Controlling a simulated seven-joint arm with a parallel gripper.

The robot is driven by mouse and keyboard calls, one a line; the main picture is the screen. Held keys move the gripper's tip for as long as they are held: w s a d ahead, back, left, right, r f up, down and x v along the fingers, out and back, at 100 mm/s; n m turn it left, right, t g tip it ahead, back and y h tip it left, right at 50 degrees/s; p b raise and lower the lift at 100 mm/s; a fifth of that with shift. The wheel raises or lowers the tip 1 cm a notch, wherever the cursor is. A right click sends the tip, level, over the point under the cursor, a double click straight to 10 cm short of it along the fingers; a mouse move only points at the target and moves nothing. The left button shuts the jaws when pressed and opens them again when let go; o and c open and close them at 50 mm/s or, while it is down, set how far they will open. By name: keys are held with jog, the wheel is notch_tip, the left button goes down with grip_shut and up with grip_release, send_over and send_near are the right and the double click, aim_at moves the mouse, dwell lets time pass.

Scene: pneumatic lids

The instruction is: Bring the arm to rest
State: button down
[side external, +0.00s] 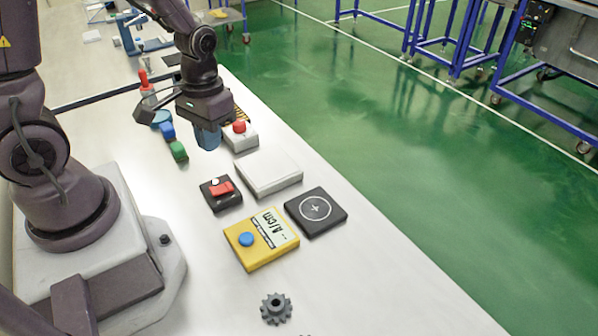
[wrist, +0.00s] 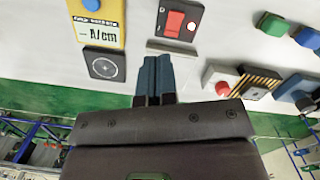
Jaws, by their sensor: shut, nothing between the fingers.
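My gripper (side external: 207,137) hangs over the far half of the white table (side external: 360,270), pointing down, with its blue fingers closed together. It also shows in the wrist view (wrist: 156,62), the fingers side by side and nothing between them. It is above the table, left of a white flat box (side external: 268,173) and near a red button on a white box (side external: 240,136). Part of the white box is hidden behind my fingers in the wrist view.
A black box with a red switch (side external: 221,193), a yellow meter (side external: 261,241), a black pad with a circle and cross (side external: 316,211) and a grey gear (side external: 276,309) stand nearer. Green (side external: 178,151) and blue (side external: 167,131) blocks lie left of my gripper. The front right tabletop is clear.

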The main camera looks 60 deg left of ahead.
jog(key=s+d+r+m+t, duration=0.2)
jog(key=r+t, duration=0.1)
jog(key=r, duration=0.6)
jog(key=s+d+r+m+t, duration=0.1)
jog(key=d+r+m+t, duration=0.1)
jog(key=r, duration=0.8)
jog(key=shift+s+d+r+t, duration=0.15)
jog(key=shift+s+d+t, duration=0.2)
jog(key=shift+d+t, duration=0.35)
